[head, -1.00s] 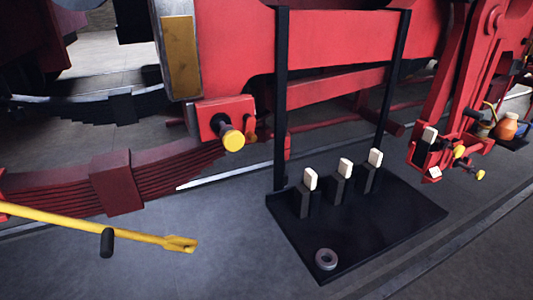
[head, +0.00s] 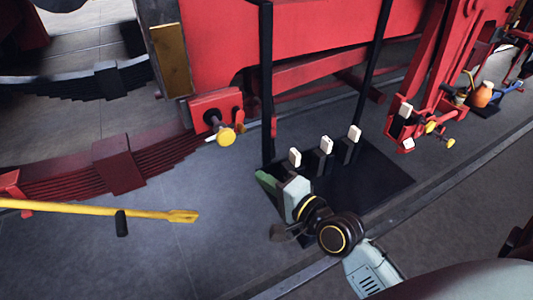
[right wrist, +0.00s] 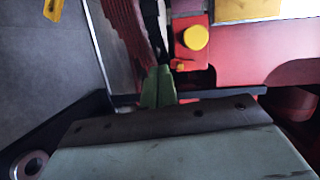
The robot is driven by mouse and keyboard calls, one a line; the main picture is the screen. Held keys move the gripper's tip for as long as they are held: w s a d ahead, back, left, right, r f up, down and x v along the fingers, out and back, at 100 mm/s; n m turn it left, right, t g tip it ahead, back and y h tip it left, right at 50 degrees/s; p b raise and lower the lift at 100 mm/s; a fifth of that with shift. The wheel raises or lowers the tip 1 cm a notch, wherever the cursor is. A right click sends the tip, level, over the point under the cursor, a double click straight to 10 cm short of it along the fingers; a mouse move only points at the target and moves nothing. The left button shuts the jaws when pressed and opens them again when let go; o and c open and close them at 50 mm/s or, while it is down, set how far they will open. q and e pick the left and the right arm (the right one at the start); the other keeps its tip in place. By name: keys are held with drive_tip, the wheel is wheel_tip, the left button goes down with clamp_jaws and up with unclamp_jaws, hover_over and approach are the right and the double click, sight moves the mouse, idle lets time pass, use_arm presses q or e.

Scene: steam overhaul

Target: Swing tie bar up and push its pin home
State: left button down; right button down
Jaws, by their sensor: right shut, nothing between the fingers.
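The yellow bar (head: 100,208), which looks like the tie bar, runs in from the left, about level, with a forked free end and a black handle (head: 122,223). Its end also shows in the right wrist view (right wrist: 53,8). A yellow-headed pin (head: 226,136) sticks out of a red bracket (head: 212,108), apart from the bar's fork; its round head shows in the right wrist view (right wrist: 195,37). My right gripper (head: 264,177), with green fingers, is shut and empty, below and right of the pin. Its fingertips touch each other in the right wrist view (right wrist: 158,88). My left gripper is out of view.
A black stand (head: 385,185) with uprights and several white-topped blocks (head: 326,146) is beside my right arm. A metal ring (right wrist: 30,166) lies on its base. Red leaf springs (head: 120,165) are behind the bar. The grey floor between bar and stand is clear.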

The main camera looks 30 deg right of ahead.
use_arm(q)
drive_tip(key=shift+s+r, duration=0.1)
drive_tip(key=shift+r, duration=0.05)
use_arm(e)
drive_tip(key=w+a+r, duration=0.1)
drive_tip(key=w+r, duration=0.2)
drive_tip(key=r, duration=0.2)
drive_tip(key=shift+w+a+r+m+t+y, duration=0.2)
drive_tip(key=shift+w+a+m+t+y, duration=0.1)
drive_tip(key=shift+a+t, duration=0.1)
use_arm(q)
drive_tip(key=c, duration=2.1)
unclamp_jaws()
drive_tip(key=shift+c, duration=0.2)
